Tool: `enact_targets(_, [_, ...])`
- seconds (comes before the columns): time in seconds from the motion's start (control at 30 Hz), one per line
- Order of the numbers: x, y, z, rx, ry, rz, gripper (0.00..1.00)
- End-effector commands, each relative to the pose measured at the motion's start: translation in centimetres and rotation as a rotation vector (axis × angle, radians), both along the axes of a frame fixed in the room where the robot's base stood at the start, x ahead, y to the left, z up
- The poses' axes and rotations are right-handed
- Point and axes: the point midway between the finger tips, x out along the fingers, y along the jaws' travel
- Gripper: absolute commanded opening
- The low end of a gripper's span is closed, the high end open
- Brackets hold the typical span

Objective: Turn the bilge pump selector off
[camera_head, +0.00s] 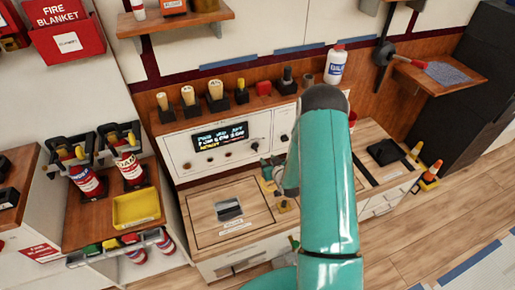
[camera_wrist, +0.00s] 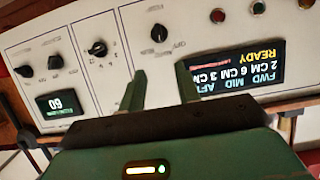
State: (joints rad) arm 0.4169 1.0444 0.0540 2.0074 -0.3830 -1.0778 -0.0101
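A black selector knob (camera_wrist: 159,33) sits on the white control panel (camera_wrist: 122,22), beside the lit display (camera_wrist: 240,65) that reads FWD, MID, AFT, centimetre values and READY. The wrist view is upside down. Small lettering surrounds the knob, but I cannot tell its set position. In the head view the knob (camera_head: 254,146) is right of the display (camera_head: 220,136). My gripper (camera_wrist: 160,68) is open and empty, its two green fingers apart and pointing at the panel near the knob. The knob appears just beyond the fingertips, with no visible contact.
Other knobs (camera_wrist: 97,47) and a small display reading 60 (camera_wrist: 62,103) share the panel. A wooden counter (camera_head: 205,212) lies below the panel. Stamp-like handles (camera_head: 215,92) and a white bottle (camera_head: 335,66) stand on the ledge above.

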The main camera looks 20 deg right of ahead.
Motion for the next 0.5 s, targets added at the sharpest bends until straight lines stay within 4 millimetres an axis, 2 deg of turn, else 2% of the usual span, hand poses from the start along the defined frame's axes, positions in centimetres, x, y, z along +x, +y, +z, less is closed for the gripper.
enact_targets(0.17, [2.1, 0.1, -0.8, 0.0, -0.002, 0.002, 0.33])
enact_targets(0.5, [8.2, 0.1, -3.3, 0.0, -0.001, 0.001, 0.33])
